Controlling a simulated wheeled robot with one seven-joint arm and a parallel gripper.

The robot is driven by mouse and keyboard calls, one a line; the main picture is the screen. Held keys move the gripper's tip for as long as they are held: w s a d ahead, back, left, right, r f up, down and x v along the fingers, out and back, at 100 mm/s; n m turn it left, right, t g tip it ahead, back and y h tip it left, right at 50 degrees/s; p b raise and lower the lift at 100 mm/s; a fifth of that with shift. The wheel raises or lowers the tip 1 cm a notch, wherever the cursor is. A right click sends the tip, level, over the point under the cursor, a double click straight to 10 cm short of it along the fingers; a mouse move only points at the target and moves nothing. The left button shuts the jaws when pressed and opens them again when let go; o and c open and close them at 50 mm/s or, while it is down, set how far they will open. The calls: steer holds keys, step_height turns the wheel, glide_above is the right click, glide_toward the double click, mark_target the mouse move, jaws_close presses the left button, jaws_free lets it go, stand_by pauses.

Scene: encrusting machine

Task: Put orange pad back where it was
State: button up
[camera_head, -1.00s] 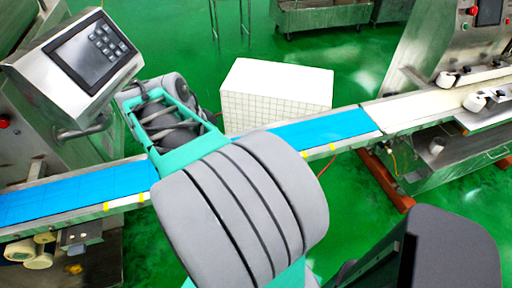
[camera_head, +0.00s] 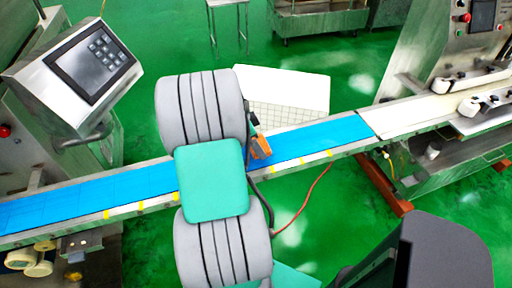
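A small orange piece, seemingly the orange pad (camera_head: 261,148), shows just right of my arm, over the blue conveyor belt (camera_head: 315,136). Only part of it shows; my arm hides what lies to its left. A dark part and a black cable run just above and beside it. My gripper's fingers are hidden behind my arm links, so I cannot see whether they are shut on the pad. I cannot tell whether the pad touches the belt or is held above it.
A machine with a keypad screen (camera_head: 91,60) stands at the left, another steel machine (camera_head: 450,100) at the right. A white box (camera_head: 290,88) stands behind the belt. A red cable (camera_head: 312,190) hangs in front of it. Green floor is open around.

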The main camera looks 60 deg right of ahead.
steer(key=shift+d+f, duration=0.15)
steer(key=shift+f, duration=1.75)
steer(key=o, duration=1.2)
steer(key=shift+c, duration=0.2)
steer(key=shift+w+r+p, duration=0.15)
steer(key=shift+r+p, duration=0.2)
steer(key=shift+r, duration=0.1)
steer(key=v, duration=1.1)
steer(key=w+a+r+n+t, duration=0.35)
steer(key=w+a+n, duration=0.7)
steer(key=a, duration=0.45)
steer(key=s+a+n+t+y, duration=0.1)
steer(key=a+n+t+y, duration=0.2)
steer(key=a+n, duration=1.3)
steer(key=a, duration=0.9)
steer(key=shift+s+n, duration=0.35)
steer(key=shift+a, duration=0.1)
